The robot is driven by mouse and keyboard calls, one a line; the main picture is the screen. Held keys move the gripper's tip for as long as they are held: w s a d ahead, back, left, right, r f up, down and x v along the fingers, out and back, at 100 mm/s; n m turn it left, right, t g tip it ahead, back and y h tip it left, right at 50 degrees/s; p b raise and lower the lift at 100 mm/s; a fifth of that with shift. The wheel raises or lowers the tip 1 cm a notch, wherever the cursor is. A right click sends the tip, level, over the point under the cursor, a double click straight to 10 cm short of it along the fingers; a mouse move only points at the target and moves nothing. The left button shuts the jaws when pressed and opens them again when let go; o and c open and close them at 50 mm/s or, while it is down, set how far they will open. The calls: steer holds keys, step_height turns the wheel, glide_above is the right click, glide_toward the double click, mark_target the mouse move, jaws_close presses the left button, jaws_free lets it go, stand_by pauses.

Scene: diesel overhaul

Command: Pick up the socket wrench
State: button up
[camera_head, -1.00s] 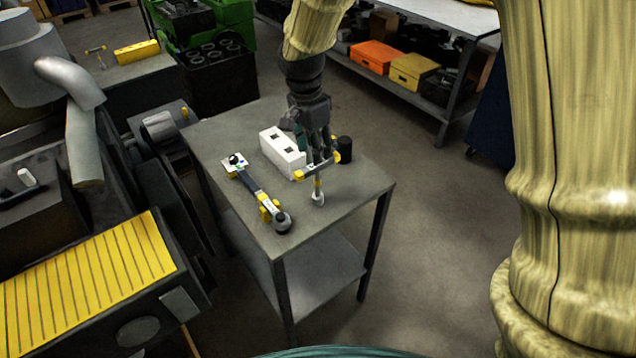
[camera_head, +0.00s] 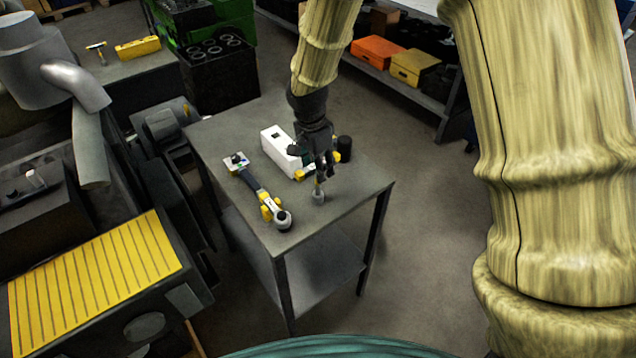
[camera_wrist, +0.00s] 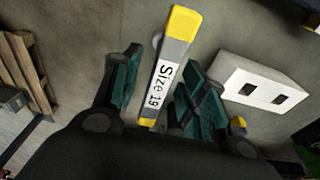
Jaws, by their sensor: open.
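The socket wrench stands upright on the grey table (camera_head: 222,135), with a T-shaped handle and yellow ends. In the head view its shaft foot (camera_head: 318,196) shows, while my gripper hides much of the crossbar. In the wrist view the crossbar (camera_wrist: 165,75) is grey with yellow ends and a white label reading "Size 19". My gripper (camera_head: 322,170) is over the handle from above. In the wrist view its green-padded fingers (camera_wrist: 158,88) are spread, one on each side of the crossbar, with gaps visible.
A white block (camera_head: 275,146) with square holes stands close to my gripper. A black cylinder (camera_head: 344,148) stands right of it. A long black-handled wrench (camera_head: 252,182) rests on yellow supports at the left. The table's front right corner is clear.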

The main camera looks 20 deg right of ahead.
jaws_close()
steer(key=shift+r, duration=0.2)
stand_by(0.3)
steer(key=shift+r+b, duration=0.5)
steer(key=shift+r, duration=0.1)
step_height(320, 180, up, 2)
steer(key=shift+r+b, duration=0.1)
steer(key=shift+b, duration=0.4)
steer(key=s+a+b, duration=0.2)
steer(key=s+a, duration=0.2)
steer(key=s, duration=0.3)
steer(key=s+a+r+b, duration=0.1)
steer(key=s+a+b, duration=0.1)
steer(key=s+a, duration=0.2)
steer(key=s, duration=0.2)
steer(key=shift+s+r, duration=0.15)
steer(key=shift+s, duration=0.2)
